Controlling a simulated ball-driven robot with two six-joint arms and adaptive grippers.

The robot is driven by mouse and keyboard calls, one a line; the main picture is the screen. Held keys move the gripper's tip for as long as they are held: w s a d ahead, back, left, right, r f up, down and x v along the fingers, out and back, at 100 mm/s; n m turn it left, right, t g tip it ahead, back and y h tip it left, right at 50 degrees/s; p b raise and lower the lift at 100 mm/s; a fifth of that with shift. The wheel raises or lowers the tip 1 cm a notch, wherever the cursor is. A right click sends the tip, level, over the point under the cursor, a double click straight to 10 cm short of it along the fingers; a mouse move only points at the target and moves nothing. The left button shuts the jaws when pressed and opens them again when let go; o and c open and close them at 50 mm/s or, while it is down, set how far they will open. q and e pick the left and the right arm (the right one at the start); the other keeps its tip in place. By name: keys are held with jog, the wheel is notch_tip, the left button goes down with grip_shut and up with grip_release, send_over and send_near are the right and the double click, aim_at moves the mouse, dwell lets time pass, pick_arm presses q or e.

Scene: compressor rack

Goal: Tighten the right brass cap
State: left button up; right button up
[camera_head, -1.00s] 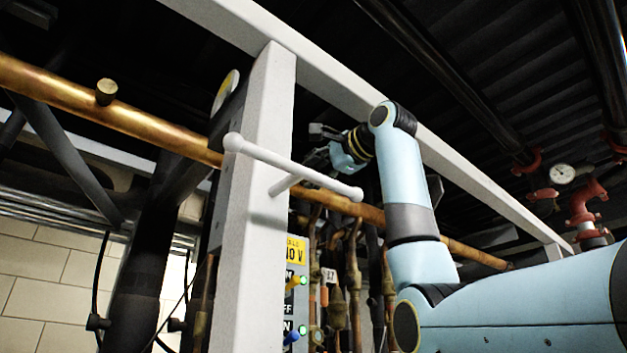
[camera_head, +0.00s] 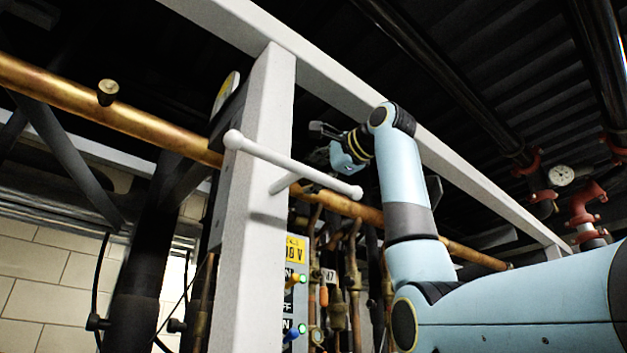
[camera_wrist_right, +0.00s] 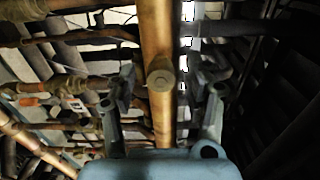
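The right brass cap (camera_wrist_right: 161,74) shows in the right wrist view as a round knob on the copper pipe (camera_wrist_right: 152,25), between my fingers in the picture. My right gripper (camera_wrist_right: 167,88) is open, with a finger on either side of the cap and a visible gap to each. How far the tips are from the cap in depth is hard to tell. In the head view my right gripper (camera_head: 322,143) is up behind the white post, and the right cap is hidden there. Another brass cap (camera_head: 107,92) sits on the pipe at the left. My left gripper is not in view.
A white post (camera_head: 262,170) with a white T-shaped handle (camera_head: 295,165) stands left of my right arm. A white beam (camera_head: 470,180) runs behind that arm. Thinner pipes with brass fittings (camera_wrist_right: 75,85) lie behind the copper pipe. A panel with a yellow label (camera_head: 296,249) is below.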

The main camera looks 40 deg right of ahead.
jog(key=s, duration=1.2)
jog(key=shift+d, duration=0.45)
